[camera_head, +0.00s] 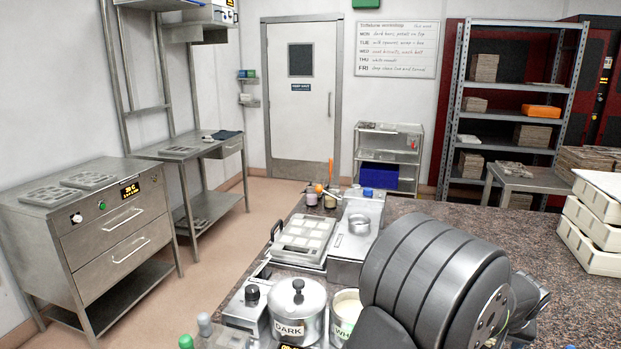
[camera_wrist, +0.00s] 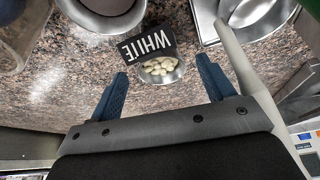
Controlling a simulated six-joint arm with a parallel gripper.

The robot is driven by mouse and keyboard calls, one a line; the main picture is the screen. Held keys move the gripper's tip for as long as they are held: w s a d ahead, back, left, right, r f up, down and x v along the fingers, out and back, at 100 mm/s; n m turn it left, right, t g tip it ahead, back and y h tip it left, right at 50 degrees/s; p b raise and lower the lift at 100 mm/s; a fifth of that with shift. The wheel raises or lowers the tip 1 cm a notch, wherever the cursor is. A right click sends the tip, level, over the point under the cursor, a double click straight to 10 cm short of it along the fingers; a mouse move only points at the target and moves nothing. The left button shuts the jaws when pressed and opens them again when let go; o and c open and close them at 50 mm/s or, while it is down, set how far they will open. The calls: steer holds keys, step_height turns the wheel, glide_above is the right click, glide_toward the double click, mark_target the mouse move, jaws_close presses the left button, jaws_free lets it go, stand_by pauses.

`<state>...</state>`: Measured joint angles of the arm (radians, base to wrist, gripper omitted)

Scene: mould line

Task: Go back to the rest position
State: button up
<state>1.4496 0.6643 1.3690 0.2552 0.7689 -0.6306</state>
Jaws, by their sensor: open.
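My gripper (camera_wrist: 162,67) shows in the wrist view with its two blue fingers spread apart and nothing held between them. Beyond the fingertips is a small metal bowl (camera_wrist: 178,75) of pale pieces with a black tag (camera_wrist: 143,43) reading WHITE. I cannot tell how far above the counter the fingers are. In the head view my grey arm fills the lower right, and my fingers cannot be made out there.
On the speckled counter (camera_head: 560,300) stand a lidded DARK pot (camera_head: 298,312), a WHITE tub (camera_head: 346,310), a mould (camera_head: 304,236) and a metal unit with a bowl (camera_head: 359,224). Cream trays (camera_head: 590,238) are stacked right. Bare counter lies between arm and trays.

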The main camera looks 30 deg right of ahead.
steer(key=shift+r, duration=0.5)
